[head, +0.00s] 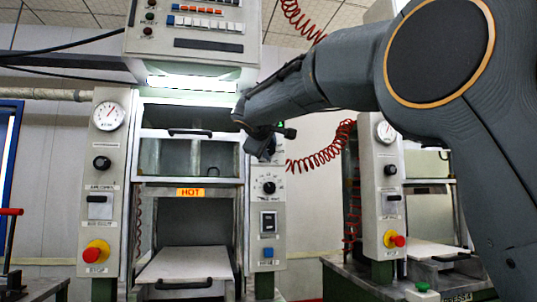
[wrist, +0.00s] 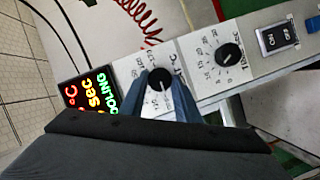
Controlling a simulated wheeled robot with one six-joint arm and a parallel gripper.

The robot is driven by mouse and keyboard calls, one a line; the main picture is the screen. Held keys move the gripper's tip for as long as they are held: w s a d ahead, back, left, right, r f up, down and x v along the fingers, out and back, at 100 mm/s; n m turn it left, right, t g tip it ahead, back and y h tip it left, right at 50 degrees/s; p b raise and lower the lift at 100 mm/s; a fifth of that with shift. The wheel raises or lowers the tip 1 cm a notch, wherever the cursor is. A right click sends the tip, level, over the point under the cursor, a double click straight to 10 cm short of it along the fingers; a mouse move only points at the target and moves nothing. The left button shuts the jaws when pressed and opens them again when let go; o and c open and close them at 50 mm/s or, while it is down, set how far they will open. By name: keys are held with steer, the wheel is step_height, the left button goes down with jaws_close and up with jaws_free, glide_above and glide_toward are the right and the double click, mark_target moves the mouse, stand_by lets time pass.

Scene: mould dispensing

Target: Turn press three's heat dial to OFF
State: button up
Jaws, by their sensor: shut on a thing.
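In the wrist view, the blue fingers of my gripper (wrist: 162,97) are shut on a round black dial knob (wrist: 159,76) on a grey panel. In the head view, my gripper (head: 262,146) is at the upper part of the right-hand panel of the nearer press (head: 113,180) and hides the held dial. No number shows on this press.
A second dial (wrist: 229,54) and a black rocker switch (wrist: 278,38) sit beside the held dial. A lit display (wrist: 92,93) reads COOLING. An orange HOT sign (head: 190,192) marks the press. A red coiled cable (head: 322,152) hangs right of my gripper; another press (head: 386,180) stands right.

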steer(key=shift+d+r, duration=0.1)
steer(key=shift+d, duration=0.05)
stand_by(0.3)
steer(key=o, duration=1)
steer(key=shift+d, duration=0.15)
steer(key=shift+o, duration=0.2)
steer(key=shift+a, duration=0.2)
steer(key=shift+s+a, duration=0.1)
steer(key=shift+s, duration=0.2)
steer(key=s+r+b, duration=0.1)
steer(key=s, duration=0.6)
steer(key=shift+a+b, duration=0.25)
steer(key=shift+b, duration=0.15)
